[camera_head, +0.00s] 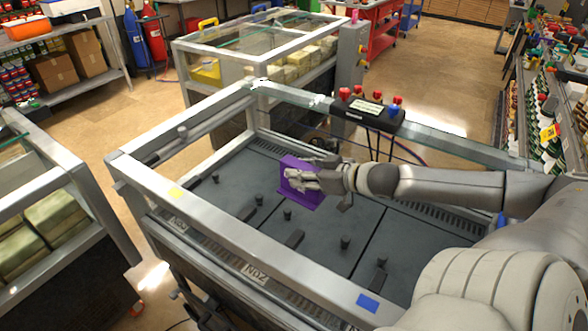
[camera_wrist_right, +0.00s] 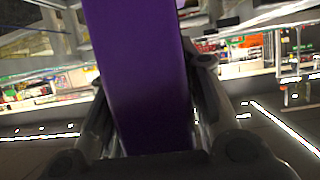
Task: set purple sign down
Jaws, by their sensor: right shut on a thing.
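The purple sign (camera_head: 299,182) is in my right gripper (camera_head: 318,178), inside the framed machine in the head view. The gripper's fingers lie across the sign. In the right wrist view the sign (camera_wrist_right: 143,75) is a tall purple panel between the two fingers of the gripper (camera_wrist_right: 150,110). The sign stands over the dark bed (camera_head: 255,180) of the machine. I cannot tell whether its lower edge touches the bed. My left gripper is not clearly visible.
Several black knobs and levers, one a knob (camera_head: 345,243), stick up from the bed. A metal frame (camera_head: 225,240) surrounds it. A control box with red and blue buttons (camera_head: 368,108) sits on the back rail. Open bed lies left of the sign.

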